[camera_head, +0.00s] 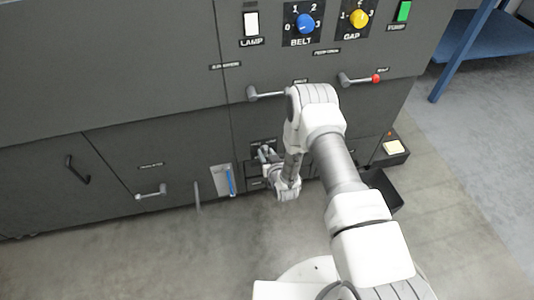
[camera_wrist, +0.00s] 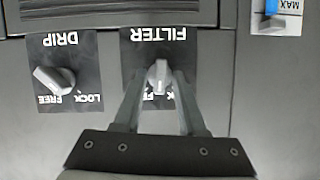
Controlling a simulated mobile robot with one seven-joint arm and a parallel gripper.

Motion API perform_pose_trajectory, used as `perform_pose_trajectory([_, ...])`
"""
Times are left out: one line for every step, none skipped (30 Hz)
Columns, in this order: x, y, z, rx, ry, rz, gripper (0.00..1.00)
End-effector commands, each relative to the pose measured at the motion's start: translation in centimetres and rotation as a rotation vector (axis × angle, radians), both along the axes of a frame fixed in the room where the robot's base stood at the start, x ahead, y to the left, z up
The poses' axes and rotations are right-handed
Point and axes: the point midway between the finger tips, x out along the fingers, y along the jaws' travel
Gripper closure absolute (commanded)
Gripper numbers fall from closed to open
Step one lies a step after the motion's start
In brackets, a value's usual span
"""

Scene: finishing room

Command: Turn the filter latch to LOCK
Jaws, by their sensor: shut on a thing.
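The filter latch (camera_wrist: 158,76) is a small light-grey knob on a black plate (camera_wrist: 133,48) marked FILTER, which appears upside down in the wrist view. My gripper (camera_wrist: 160,78) has one finger on each side of the knob and is shut on it. Only parts of LOCK and FREE show between the fingers, so the exact setting is hard to read. In the head view my gripper (camera_head: 268,156) is low at the dark cabinet front, and the latch there is too small and covered to make out.
A similar DRIP knob (camera_wrist: 53,80) sits close left in the wrist view, slanted above its LOCK and FREE labels. A blue-marked MAX gauge (camera_wrist: 275,14) is at upper right.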

Motion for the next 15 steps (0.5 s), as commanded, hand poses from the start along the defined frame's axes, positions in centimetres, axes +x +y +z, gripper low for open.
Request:
perform_pose_trajectory([-0.11,0.24,-0.04,-0.044,-0.012,0.004,1.00])
perform_pose_trajectory([-0.11,0.23,-0.05,-0.072,-0.020,0.003,1.00])
perform_pose_trajectory([-0.13,0.30,-0.06,-0.108,-0.030,0.004,1.00])
perform_pose_trajectory([-0.14,0.32,-0.08,-0.136,-0.038,0.004,1.00])
perform_pose_trajectory([-0.16,0.33,-0.10,-0.163,-0.046,0.004,1.00])
perform_pose_trajectory([-0.17,0.37,-0.12,-0.200,-0.057,0.004,1.00])
perform_pose_trajectory([-0.16,0.38,-0.14,-0.227,-0.065,0.005,1.00])
perform_pose_trajectory([-0.19,0.42,-0.15,-0.255,-0.073,0.005,1.00])
perform_pose_trajectory([-0.19,0.44,-0.17,-0.291,-0.083,0.004,1.00])
perform_pose_trajectory([-0.21,0.49,-0.18,-0.319,-0.091,0.004,1.00])
perform_pose_trajectory([-0.21,0.51,-0.19,-0.346,-0.099,0.006,1.00])
perform_pose_trajectory([-0.22,0.54,-0.19,-0.384,-0.110,0.005,1.00])
perform_pose_trajectory([-0.20,0.52,-0.20,-0.411,-0.117,0.004,1.00])
perform_pose_trajectory([-0.22,0.58,-0.19,-0.437,-0.126,0.005,1.00])
perform_pose_trajectory([-0.22,0.61,-0.19,-0.472,-0.136,0.005,1.00])
